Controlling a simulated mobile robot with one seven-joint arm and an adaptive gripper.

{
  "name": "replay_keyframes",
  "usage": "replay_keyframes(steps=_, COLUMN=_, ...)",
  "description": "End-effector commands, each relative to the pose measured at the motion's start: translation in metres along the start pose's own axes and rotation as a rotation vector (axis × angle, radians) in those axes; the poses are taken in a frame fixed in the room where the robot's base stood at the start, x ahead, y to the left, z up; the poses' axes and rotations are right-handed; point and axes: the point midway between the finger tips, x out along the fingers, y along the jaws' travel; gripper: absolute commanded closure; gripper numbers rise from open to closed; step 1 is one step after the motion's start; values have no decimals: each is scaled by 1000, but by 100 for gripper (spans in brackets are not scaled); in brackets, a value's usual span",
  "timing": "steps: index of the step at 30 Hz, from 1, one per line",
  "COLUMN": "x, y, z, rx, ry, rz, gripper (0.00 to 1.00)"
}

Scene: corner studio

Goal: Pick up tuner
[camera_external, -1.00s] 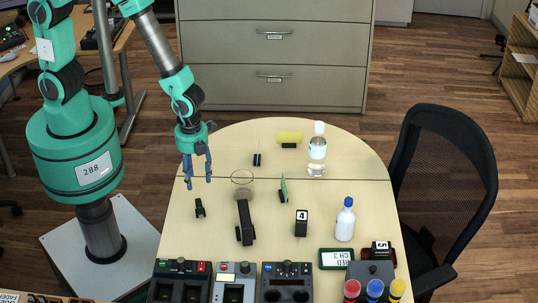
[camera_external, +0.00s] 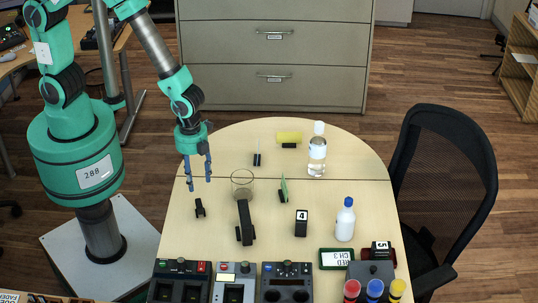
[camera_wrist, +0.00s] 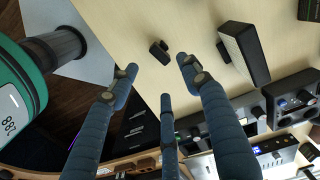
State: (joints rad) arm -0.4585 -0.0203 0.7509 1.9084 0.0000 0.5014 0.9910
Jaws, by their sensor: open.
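A small black clip-like object (camera_external: 200,207), which looks like the tuner, lies on the left side of the pale wooden table (camera_external: 270,215). In the wrist view the same tuner (camera_wrist: 159,51) lies on the bare tabletop just beyond the fingertips. My gripper (camera_external: 199,182) has blue fingers and points down above the table's left edge, slightly behind the tuner in the external view. In the wrist view my gripper (camera_wrist: 157,75) has its fingers spread with nothing between them. The fingers do not touch the tuner.
A clear glass (camera_external: 242,184) and a long black object (camera_external: 244,222) stand right of the tuner. Several control boxes (camera_external: 235,284) line the front edge. A clear bottle (camera_external: 317,150), a white bottle (camera_external: 345,219) and a number 4 block (camera_external: 301,223) stand farther right.

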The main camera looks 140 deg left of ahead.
Motion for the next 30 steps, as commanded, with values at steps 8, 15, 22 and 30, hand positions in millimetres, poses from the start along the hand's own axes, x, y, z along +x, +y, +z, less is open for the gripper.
replay_keyframes(steps=8, x=1, y=1, z=-1, rx=-57, ry=-1, rz=1, gripper=52)
replay_keyframes(steps=15, x=2, y=1, z=-1, rx=-56, ry=-1, rz=1, gripper=52)
replay_keyframes(steps=22, x=20, y=1, z=-1, rx=-55, ry=-2, rz=2, gripper=52)
replay_keyframes(steps=30, x=60, y=2, z=-1, rx=-55, ry=-2, rz=3, gripper=52)
